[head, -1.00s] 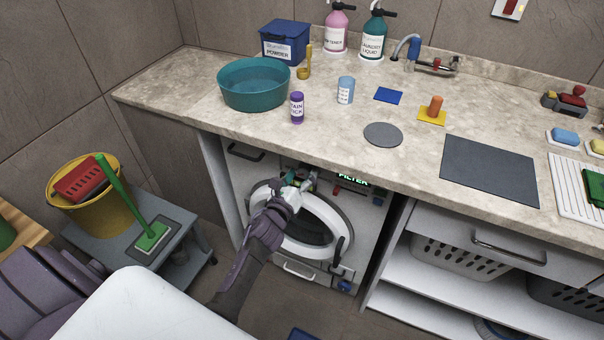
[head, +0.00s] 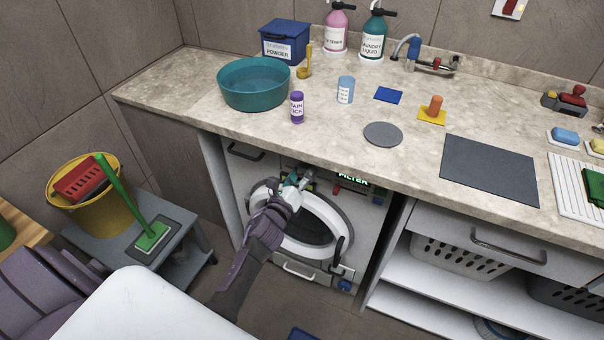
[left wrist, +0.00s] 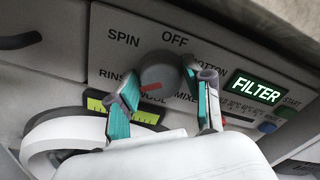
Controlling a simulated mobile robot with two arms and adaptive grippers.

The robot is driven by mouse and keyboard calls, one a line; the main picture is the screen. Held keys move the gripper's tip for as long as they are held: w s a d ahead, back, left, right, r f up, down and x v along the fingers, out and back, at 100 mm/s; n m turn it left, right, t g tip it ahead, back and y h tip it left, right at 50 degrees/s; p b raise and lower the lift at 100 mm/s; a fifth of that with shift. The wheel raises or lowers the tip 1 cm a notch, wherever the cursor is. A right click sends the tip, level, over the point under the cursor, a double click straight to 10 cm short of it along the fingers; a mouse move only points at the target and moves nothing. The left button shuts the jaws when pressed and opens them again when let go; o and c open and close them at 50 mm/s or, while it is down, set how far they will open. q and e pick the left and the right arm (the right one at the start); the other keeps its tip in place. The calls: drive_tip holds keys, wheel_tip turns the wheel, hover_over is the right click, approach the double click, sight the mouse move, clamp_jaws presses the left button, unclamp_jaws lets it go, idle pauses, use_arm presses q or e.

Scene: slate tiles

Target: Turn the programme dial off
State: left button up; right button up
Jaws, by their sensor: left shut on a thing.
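The programme dial (left wrist: 158,70) is a grey round knob on the washing machine's front panel, with OFF printed above it and SPIN, RINSE, COTTON, MIXED and WOOL around it. A red mark shows at its lower left, on the RINSE side; its exact setting is partly hidden. My left gripper (left wrist: 168,88) has its teal-padded fingers on either side of the dial, shut on it. In the head view my left gripper (head: 298,184) is at the panel above the round door and hides most of the dial. My right gripper is not in view.
A lit FILTER display (left wrist: 255,89) sits right of the dial. The white door ring (head: 345,225) is just below the gripper, and the countertop (head: 330,140) overhangs the panel. A grey stool (head: 195,235) with a yellow bucket (head: 105,205) stands left.

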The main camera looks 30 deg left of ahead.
use_arm(q)
drive_tip(key=n, duration=0.6)
drive_tip(key=shift+a+f, duration=0.1)
drive_tip(key=n, duration=0.6)
drive_tip(key=shift+f+p, duration=0.15)
drive_tip(key=shift+p, duration=0.25)
drive_tip(key=n+p, duration=0.2)
drive_tip(key=n, duration=1.1)
drive_tip(key=shift+f, duration=0.2)
drive_tip(key=n, duration=0.7)
drive_tip(key=n+b, duration=0.1)
drive_tip(key=n, duration=0.6)
drive_tip(key=d+n+b, duration=0.1)
drive_tip(key=n, duration=0.6)
drive_tip(key=shift+r+n, duration=0.15)
drive_tip(key=shift+n, duration=0.25)
drive_tip(key=o, duration=1.2)
drive_tip(key=shift+r, duration=0.1)
drive_tip(key=shift+c, duration=0.2)
